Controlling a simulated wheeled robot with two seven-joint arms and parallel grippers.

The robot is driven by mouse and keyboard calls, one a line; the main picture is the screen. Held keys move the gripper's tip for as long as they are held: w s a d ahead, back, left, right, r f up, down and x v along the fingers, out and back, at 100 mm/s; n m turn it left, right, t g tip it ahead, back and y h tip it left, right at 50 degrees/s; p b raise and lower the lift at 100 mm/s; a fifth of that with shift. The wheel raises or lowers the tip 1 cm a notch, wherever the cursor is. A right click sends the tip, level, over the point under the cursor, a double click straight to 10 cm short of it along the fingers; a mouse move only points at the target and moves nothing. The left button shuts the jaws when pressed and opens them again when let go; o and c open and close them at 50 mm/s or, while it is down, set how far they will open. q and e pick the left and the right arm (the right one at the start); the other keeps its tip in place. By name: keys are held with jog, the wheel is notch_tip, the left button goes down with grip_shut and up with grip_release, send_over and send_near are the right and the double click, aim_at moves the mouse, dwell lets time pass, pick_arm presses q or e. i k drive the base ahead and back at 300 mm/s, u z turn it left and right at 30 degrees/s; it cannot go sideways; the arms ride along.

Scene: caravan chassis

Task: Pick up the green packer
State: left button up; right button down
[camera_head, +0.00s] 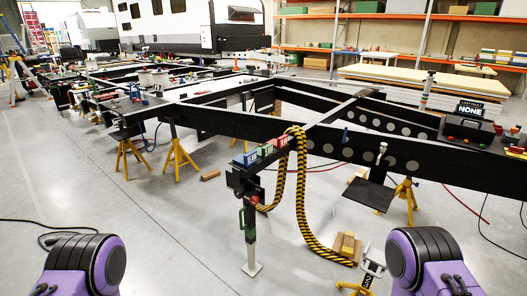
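A small green block (265,150), which looks like the green packer, sits on top of the black chassis beam near its front corner. A blue block (245,158) is beside it on the left and a red block (279,142) beside it on the right. The blocks are small in the view, so their exact shapes and any gaps are hard to tell. Purple and black parts of my two arms show at the bottom left and bottom right corners. Neither gripper's fingers are in view.
A yellow-black striped hose (303,215) loops over the beam just right of the blocks and hangs to the floor. A jockey leg (249,240) stands below the corner. Yellow stands (180,158) support the chassis. The floor at front left is mostly clear, with a dark cable.

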aim_at(267, 150)
jog(key=z, duration=0.1)
jog(key=i, duration=1.05)
jog(key=z, duration=0.35)
